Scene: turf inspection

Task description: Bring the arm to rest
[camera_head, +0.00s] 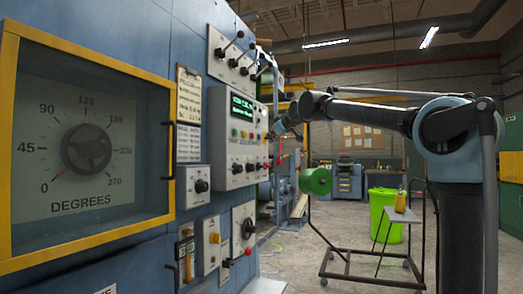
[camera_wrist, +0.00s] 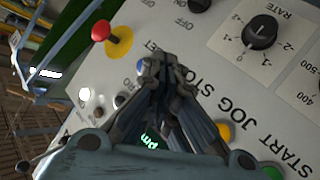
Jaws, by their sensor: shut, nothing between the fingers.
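My arm (camera_head: 375,115) reaches from the right of the head view leftward to the control box (camera_head: 238,135), with its wrist bent down at the box's right side. My gripper (camera_wrist: 163,68) is shut and empty in the wrist view. Its fingers come together in front of the pale panel (camera_wrist: 205,60), whose lettering includes START, JOG, STOP and RATE. The fingers hide part of the panel and of its green display (camera_wrist: 150,137). Whether the fingertips touch the panel or a blue button beside them cannot be told. In the head view the fingers are too small to make out.
The panel carries a red knob on yellow (camera_wrist: 102,31) and a black rate knob (camera_wrist: 260,32). Levers (camera_head: 232,45) stick out above the box. A yellow-framed dial window (camera_head: 88,150) is at left. A cart (camera_head: 370,265) and green bin (camera_head: 386,205) stand right; floor before them is open.

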